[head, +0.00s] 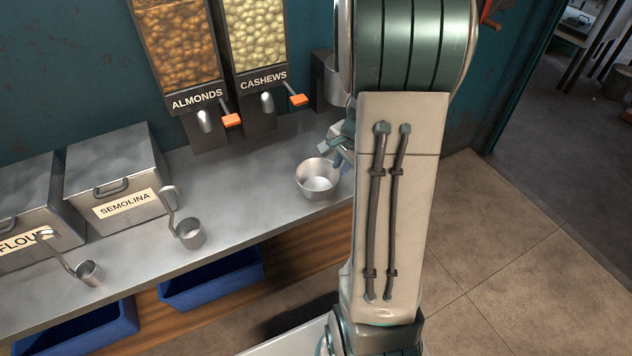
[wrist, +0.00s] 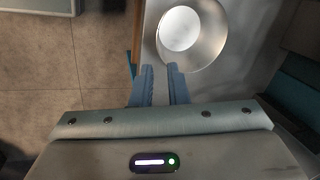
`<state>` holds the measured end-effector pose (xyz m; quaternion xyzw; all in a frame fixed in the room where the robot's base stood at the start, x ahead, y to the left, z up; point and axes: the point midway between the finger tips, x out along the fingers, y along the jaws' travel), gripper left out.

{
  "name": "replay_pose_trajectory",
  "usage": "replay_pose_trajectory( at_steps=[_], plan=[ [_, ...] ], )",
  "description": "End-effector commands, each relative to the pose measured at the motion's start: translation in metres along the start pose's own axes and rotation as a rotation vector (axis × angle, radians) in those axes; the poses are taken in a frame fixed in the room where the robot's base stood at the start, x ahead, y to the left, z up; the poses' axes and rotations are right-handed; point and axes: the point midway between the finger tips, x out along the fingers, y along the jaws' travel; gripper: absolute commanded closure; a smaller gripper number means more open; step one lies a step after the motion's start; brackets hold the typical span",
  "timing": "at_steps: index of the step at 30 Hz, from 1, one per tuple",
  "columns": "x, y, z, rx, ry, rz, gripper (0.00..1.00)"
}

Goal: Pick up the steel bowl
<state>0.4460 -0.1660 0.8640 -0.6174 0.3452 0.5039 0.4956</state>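The steel bowl (head: 316,184) stands upright on the metal counter (head: 255,185), near its right end. It looks empty. In the wrist view the bowl (wrist: 212,48) fills the upper middle, seen from above. My gripper (wrist: 160,67) has its two blue-grey fingers apart, with a clear gap between them. The right fingertip overlaps the near left rim of the bowl and the left one is just outside it. Whether they touch the rim, I cannot tell. In the head view my gripper (head: 337,145) is at the bowl's back right rim, partly hidden by my arm.
Almond (head: 180,45) and cashew (head: 255,35) dispensers with orange handles hang behind the bowl. Two ladle-like scoops (head: 190,235) (head: 90,272) and the semolina (head: 118,180) and flour (head: 38,225) bins are to the left. Blue crates (head: 210,280) sit below.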

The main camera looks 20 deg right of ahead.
Motion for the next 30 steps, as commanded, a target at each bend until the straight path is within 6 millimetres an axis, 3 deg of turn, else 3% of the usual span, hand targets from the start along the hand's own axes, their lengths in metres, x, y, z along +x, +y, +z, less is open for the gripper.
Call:
replay_pose_trajectory(
  at_steps=[9, 30],
  plan=[
    [0.063, 0.002, 0.000, 0.000, -0.003, 0.004, 0.86],
    [0.131, 0.003, -0.002, -0.002, -0.001, 0.002, 0.86]
  ],
)
